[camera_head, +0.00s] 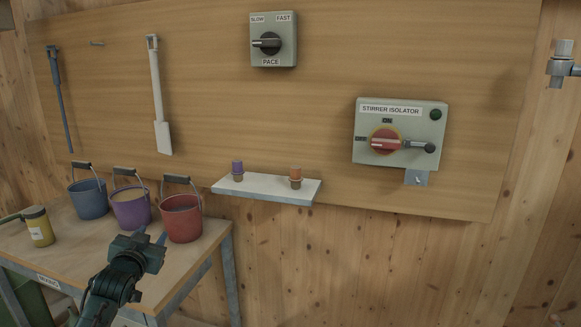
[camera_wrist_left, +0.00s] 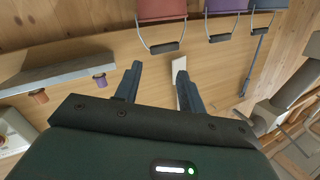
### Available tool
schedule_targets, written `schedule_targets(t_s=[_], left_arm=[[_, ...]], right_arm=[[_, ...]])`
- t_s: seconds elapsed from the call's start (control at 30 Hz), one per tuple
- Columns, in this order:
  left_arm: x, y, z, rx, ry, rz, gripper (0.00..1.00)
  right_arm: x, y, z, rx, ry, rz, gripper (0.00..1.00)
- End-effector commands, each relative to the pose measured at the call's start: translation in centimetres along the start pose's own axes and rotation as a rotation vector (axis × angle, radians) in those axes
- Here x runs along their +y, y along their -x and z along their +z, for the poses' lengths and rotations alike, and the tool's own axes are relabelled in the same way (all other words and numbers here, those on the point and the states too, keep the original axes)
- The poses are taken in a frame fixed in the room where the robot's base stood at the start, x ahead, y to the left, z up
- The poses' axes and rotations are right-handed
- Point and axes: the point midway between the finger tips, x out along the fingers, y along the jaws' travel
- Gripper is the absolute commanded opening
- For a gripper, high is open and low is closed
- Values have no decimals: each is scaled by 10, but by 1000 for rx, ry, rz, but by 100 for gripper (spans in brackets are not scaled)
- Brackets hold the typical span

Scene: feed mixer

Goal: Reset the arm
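My left gripper (camera_head: 152,236) is in the lower left of the head view, in front of the table and the red bucket (camera_head: 182,219). In the left wrist view its two fingers (camera_wrist_left: 159,70) stand apart with nothing held between them. A white paddle (camera_wrist_left: 180,66) shows behind the fingers, beyond the gripper. My right gripper does not show in either view.
Purple (camera_head: 131,210) and blue (camera_head: 88,201) buckets and a yellow jar (camera_head: 39,227) stand on the table (camera_head: 200,262). The wall board carries a shelf (camera_head: 262,188) with two stoppers, a pace switch (camera_head: 272,40) and the stirrer isolator (camera_head: 400,130).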

Motion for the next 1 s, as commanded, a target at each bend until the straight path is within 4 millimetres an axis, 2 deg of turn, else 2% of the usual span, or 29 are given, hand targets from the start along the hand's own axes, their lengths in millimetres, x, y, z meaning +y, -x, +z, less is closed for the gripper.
schedule_targets(t_s=[0.03,0.17,0.27,0.37,0.53,0.6,0.7,0.8,0.9,1.0], left_arm=[[20,12,23,-28,-2,31,40],[59,42,63,-74,-1,92,40],[93,75,97,-118,8,149,40],[131,121,133,-172,27,215,40],[192,223,183,-279,91,330,40],[210,265,194,-322,124,368,40],[228,316,203,-376,167,407,40],[238,351,206,-415,202,430,40],[243,370,206,-436,221,442,40],[245,377,205,-444,228,446,40]], right_arm=[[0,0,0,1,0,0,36],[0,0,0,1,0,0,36],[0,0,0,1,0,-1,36],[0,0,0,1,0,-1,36],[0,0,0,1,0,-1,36],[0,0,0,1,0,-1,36],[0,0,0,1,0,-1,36],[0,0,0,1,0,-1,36],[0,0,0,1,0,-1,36],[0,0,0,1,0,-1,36]])
